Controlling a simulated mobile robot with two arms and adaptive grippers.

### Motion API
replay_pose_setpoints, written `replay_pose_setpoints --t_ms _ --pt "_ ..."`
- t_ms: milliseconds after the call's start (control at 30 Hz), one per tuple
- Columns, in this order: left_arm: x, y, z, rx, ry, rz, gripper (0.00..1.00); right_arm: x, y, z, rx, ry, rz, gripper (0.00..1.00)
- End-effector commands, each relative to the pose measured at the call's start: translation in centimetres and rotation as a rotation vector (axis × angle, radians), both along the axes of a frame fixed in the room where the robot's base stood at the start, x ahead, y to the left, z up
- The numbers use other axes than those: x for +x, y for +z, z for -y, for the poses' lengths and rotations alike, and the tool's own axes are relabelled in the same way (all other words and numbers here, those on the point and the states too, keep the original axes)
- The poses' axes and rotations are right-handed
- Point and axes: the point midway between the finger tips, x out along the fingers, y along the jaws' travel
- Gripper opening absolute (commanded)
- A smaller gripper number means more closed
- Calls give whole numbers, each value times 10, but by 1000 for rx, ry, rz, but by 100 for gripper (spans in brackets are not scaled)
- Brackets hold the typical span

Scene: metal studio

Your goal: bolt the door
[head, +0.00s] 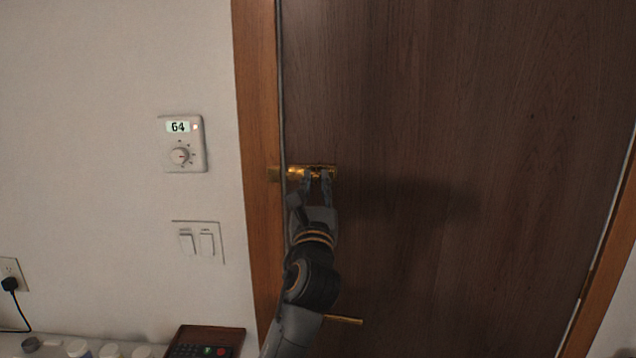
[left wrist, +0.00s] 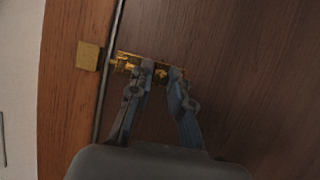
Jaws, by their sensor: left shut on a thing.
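A brass bolt (head: 296,172) is mounted level on the dark brown wooden door (head: 460,100), near its left edge. The bolt also shows in the left wrist view (left wrist: 128,62). A brass keeper plate (head: 273,174) sits on the door frame to its left, also in the left wrist view (left wrist: 89,56). My left gripper (head: 317,176) is at the right part of the bolt. Its two fingers (left wrist: 160,80) are shut on the bolt's knob, which they largely hide. I cannot tell whether the bolt's rod reaches into the keeper. My right gripper is not in view.
The door looks closed in its wooden frame (head: 257,120). A brass door handle (head: 344,320) is below, beside my left arm. A thermostat (head: 183,143) and light switches (head: 197,242) are on the left wall. A phone (head: 203,345) and several small containers stand at the lower left.

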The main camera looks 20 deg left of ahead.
Motion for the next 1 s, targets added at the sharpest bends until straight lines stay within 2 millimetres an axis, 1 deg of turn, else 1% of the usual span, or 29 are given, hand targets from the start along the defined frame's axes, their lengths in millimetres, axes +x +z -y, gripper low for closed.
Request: replay_pose_setpoints --t_ms 33,100,200,533,567,600,633,667,1000 --pt "-2 4 -8 5 5 -2 0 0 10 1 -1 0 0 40" --pt "-4 4 -18 5 6 -4 0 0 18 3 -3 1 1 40" --pt "-7 2 -27 4 3 -4 0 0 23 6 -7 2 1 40" --pt "-8 0 -30 0 4 -1 0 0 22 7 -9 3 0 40" --pt "-8 0 -30 1 5 -1 25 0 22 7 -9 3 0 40" --pt "-8 0 -30 1 5 -1 33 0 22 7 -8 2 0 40" --pt "-8 0 -30 1 5 -1 39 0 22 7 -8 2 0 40" --pt "-8 0 -30 1 4 -1 42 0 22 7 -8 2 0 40" --pt "-11 -1 -28 1 1 -1 42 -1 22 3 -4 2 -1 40"
